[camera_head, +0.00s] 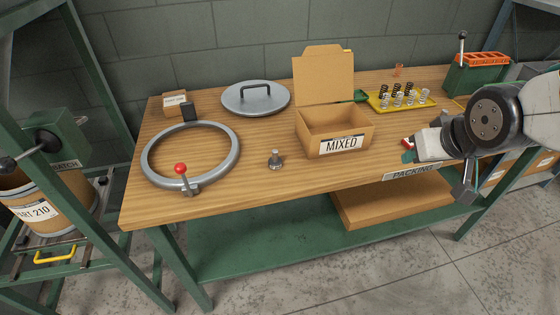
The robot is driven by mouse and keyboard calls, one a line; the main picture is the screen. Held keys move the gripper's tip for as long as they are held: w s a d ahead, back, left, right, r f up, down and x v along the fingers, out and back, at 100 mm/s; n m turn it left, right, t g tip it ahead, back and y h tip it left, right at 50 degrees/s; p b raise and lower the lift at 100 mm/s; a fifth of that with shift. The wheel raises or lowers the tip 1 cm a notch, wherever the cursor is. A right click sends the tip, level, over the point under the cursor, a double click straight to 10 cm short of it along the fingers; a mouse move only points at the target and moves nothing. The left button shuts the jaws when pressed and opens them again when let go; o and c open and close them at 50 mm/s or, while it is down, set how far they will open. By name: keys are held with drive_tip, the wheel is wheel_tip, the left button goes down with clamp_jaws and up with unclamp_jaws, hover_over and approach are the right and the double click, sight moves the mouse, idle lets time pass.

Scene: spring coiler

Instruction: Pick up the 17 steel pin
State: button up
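A small grey metal pin (275,160) stands upright on the wooden bench top, left of the open MIXED box. It has a wide lower part and a narrower top; no number is readable on it. My gripper (436,165) is at the right, over the bench's front edge near the PACKING label, well apart from the pin. My arm's dark round joint hides part of it, and I cannot tell how far its fingers are apart. I see nothing clearly held in it.
A cardboard MIXED box (310,142) stands right of the pin. A grey ring (148,170) with a red-knobbed lever lies left, a round lid (242,103) behind. A yellow tray (376,106) holds several springs. Bench top around the pin is clear.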

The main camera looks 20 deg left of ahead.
drive_tip(key=w+a+f+n+t+y, duration=0.1)
drive_tip(key=w+a+f+n+y, duration=0.15)
drive_tip(key=a, duration=0.55)
drive_tip(key=w+a+f+n+t+y, duration=0.15)
drive_tip(key=a+f, duration=0.25)
drive_tip(key=a, duration=0.4)
drive_tip(key=n+y, duration=0.2)
drive_tip(key=y, duration=0.2)
approach(276, 152)
drive_tip(key=shift+w+a+f+g, duration=0.35)
drive_tip(key=shift+w+a+f, duration=0.45)
drive_tip(key=shift+w+a, duration=0.15)
drive_tip(key=shift+y, duration=0.3)
drive_tip(key=x, duration=0.7)
drive_tip(key=shift+w+a, duration=0.15)
drive_tip(key=shift+w, duration=0.15)
drive_tip(key=shift+r, duration=0.1)
clamp_jaws()
